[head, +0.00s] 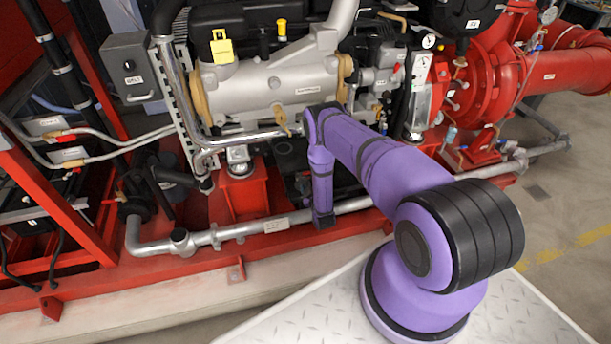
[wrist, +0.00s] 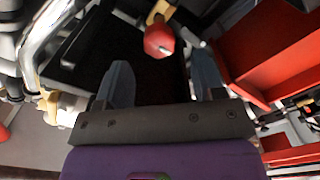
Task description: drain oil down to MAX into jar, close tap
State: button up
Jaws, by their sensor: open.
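In the wrist view a red knob (wrist: 158,40) with a brass-coloured fitting (wrist: 160,12) lies beyond my gripper (wrist: 160,72). It looks like the tap handle. My gripper is open, with its two grey-blue fingers spread and the knob showing in the gap between them, ahead of the tips. Nothing is held, and I cannot tell the exact distance to the knob. In the head view my purple arm reaches down to the engine's lower side, and my gripper is not clearly visible there. I cannot make out the jar, oil level or MAX mark.
The grey engine (head: 270,85) sits above a red base frame (head: 290,243). A silver pipe (head: 240,231) runs along the frame's front. A red pump (head: 480,85) with gauges stands at right. In the wrist view a red frame part (wrist: 270,50) is close at right.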

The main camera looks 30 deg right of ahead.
aim_at(307, 173)
jog(key=x, duration=0.6)
jog(key=c, duration=0.9)
